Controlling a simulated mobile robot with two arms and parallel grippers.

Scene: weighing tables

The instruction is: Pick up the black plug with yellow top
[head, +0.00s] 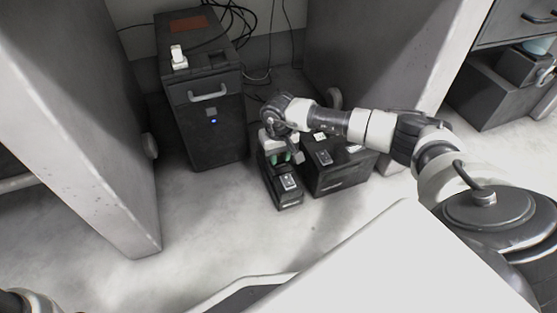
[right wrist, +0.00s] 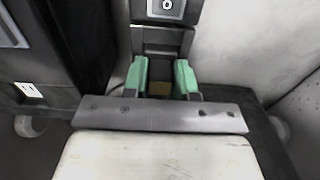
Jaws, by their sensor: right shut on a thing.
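My right gripper (head: 281,157) is low between the desk panels, with green fingertips above a narrow black box (head: 290,199) on the floor. In the right wrist view the two green fingertips (right wrist: 161,78) stand a little apart. In the head view the plug cannot be made out.
A tall black cabinet (head: 215,128) with a handle stands left of the gripper, with a white object (head: 178,57) on top. A wider black box (head: 340,177) is close on the right. Grey desk panels (head: 70,100) flank the space. Cables hang behind. Open floor lies in front.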

